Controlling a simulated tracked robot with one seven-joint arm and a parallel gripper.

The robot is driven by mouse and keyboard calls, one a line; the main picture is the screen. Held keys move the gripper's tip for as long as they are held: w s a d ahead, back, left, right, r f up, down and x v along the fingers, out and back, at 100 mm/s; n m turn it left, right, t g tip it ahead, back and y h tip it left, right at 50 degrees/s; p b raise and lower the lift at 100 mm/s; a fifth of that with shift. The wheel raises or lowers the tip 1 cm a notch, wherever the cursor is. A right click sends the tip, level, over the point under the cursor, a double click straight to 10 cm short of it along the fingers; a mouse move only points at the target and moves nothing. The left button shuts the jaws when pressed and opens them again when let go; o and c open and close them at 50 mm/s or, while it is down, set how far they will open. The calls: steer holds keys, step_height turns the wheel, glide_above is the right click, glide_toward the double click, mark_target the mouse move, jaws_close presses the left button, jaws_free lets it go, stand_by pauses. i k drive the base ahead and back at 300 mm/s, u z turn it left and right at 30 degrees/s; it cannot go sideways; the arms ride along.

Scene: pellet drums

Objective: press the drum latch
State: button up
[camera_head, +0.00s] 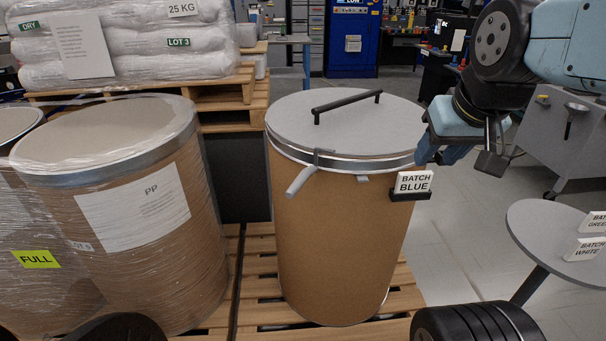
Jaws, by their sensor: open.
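The brown fibre drum (337,245) stands upright on a wooden pallet in the middle. Its grey lid (290,120) sits on top, with a metal ring around the rim. The latch lever (300,181) is at the front left of the ring; it slants down and left, its free end standing out from the drum wall. My gripper (438,155) is open, at the right side of the drum's rim, across the drum from the latch. Its fingers point down and left, close to the rim; whether they touch it I cannot tell.
A "BATCH BLUE" card (413,182) sits in a black holder on the drum's right side. A black handle (347,103) rises from the lid. A wrapped "PP" drum (130,245) stands close on the left. A round grey table (545,230) with cards stands at right.

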mark_target(302, 177)
steer(key=z, duration=1.4)
steer(key=k, duration=0.95)
steer(key=u, duration=1.5)
steer(key=i, duration=1)
